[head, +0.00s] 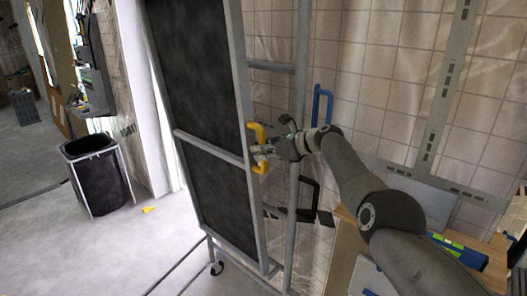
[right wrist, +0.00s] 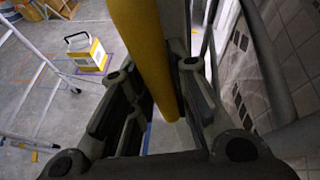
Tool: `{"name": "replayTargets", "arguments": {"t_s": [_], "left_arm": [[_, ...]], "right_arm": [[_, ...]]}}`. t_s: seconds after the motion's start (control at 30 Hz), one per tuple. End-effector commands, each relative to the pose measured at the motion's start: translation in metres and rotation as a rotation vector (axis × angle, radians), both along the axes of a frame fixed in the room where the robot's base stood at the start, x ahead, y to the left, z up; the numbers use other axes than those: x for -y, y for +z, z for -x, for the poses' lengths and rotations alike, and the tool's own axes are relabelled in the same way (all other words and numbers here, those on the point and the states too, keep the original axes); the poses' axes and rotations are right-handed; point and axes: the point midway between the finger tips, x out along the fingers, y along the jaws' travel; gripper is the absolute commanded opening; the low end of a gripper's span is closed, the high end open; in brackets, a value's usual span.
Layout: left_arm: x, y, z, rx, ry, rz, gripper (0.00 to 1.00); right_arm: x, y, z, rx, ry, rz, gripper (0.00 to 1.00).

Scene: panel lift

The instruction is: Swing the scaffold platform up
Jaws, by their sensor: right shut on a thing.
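The scaffold platform (head: 205,95) is a dark panel in a grey metal frame. It stands tilted up, close to upright, at the centre left of the head view. A yellow handle (head: 262,168) is fixed to its right edge. My right gripper (head: 262,152) is shut on this handle. In the right wrist view the yellow handle (right wrist: 143,50) runs between the two dark fingers (right wrist: 155,105). My left gripper is not in view.
Grey scaffold posts (head: 301,60) stand right of the panel, with a caster (head: 216,268) below. A blue handle (head: 321,104) and a black handle (head: 308,198) are beside the tiled wall (head: 400,50). A black bin (head: 98,178) stands left; floor between is mostly clear.

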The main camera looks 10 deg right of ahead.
Motion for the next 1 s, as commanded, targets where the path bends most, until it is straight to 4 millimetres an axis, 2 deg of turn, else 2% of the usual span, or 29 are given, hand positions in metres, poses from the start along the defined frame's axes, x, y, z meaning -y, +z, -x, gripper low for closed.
{"name": "replayTargets", "arguments": {"t_s": [0.1, 0.13, 0.3, 0.67, 1.0], "left_arm": [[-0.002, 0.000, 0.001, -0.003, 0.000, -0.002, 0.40], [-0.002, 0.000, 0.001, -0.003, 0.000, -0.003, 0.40], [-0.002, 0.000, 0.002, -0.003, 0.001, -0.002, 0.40], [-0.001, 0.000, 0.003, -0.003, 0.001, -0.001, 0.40], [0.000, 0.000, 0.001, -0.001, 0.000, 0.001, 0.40]], "right_arm": [[0.002, -0.002, 0.000, -0.001, -0.001, 0.005, 0.00], [0.002, -0.002, 0.000, -0.002, -0.001, 0.006, 0.21], [0.001, -0.001, 0.000, -0.002, 0.000, 0.004, 0.41], [0.000, 0.000, 0.000, -0.001, 0.002, 0.001, 0.41], [0.010, 0.005, 0.005, 0.003, 0.001, 0.000, 0.41]]}}
